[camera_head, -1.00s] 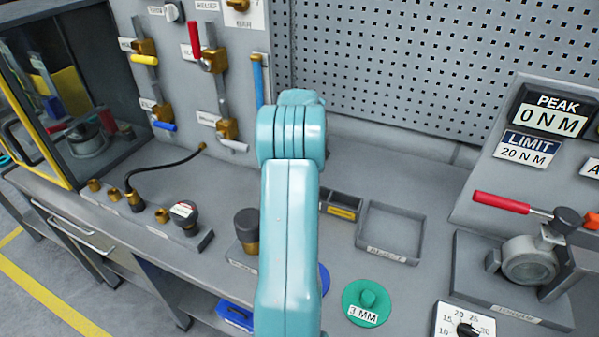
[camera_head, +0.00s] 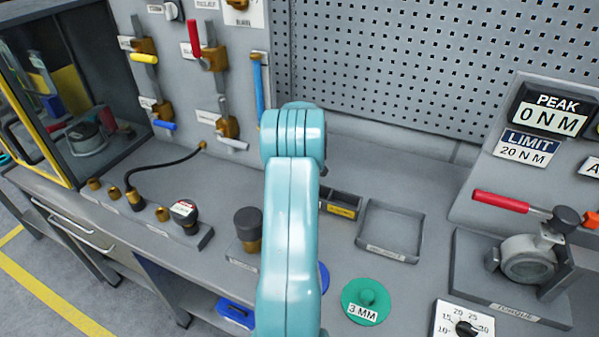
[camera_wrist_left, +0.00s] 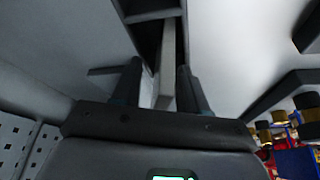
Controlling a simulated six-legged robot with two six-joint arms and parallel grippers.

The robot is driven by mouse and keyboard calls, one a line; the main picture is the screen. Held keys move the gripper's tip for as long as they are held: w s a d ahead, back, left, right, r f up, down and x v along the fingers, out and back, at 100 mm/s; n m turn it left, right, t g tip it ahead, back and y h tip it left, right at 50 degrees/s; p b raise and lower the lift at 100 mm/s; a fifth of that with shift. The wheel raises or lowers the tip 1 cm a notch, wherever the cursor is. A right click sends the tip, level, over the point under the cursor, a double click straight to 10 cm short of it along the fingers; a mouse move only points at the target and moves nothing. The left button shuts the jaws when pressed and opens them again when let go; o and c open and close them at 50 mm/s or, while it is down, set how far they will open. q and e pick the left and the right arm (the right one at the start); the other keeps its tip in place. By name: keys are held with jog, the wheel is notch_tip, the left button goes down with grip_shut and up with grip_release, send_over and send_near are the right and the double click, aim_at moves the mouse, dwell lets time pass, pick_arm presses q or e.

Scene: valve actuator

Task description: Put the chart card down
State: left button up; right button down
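I cannot make out the chart card for sure in either view. My left gripper (camera_wrist_left: 157,78) shows in the left wrist view as two dark fingers with a clear gap between them. A thin pale strip (camera_wrist_left: 167,62) lies in that gap, running away from the camera; it may be the card edge-on or part of a fixture behind. A dark slot (camera_wrist_left: 149,38) is just beyond the fingertips. In the head view my teal arm stands in the middle and hides the gripper. My right gripper is in neither view.
A small two-part bin with a yellow label (camera_head: 341,211) and a shallow grey tray (camera_head: 391,255) are right of my arm. A green 3 MM disc (camera_head: 366,301) lies in front. A torque fixture (camera_head: 525,265) stands at right, brass fittings (camera_head: 163,214) at left.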

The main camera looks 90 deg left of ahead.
pick_arm(q)
jog(key=shift+d+r, duration=0.1)
jog(key=shift+r, duration=0.05)
jog(key=shift+r+p, duration=0.25)
jog(key=shift+p, duration=0.1)
jog(key=shift+w+r+b, duration=0.2)
jog(key=shift+r+b, duration=0.05)
jog(key=shift+b, duration=0.05)
jog(key=b+v, duration=0.1)
jog(key=v, duration=1)
jog(key=shift+b, duration=0.3)
jog(key=shift+s, duration=0.1)
jog(key=shift+d, duration=0.15)
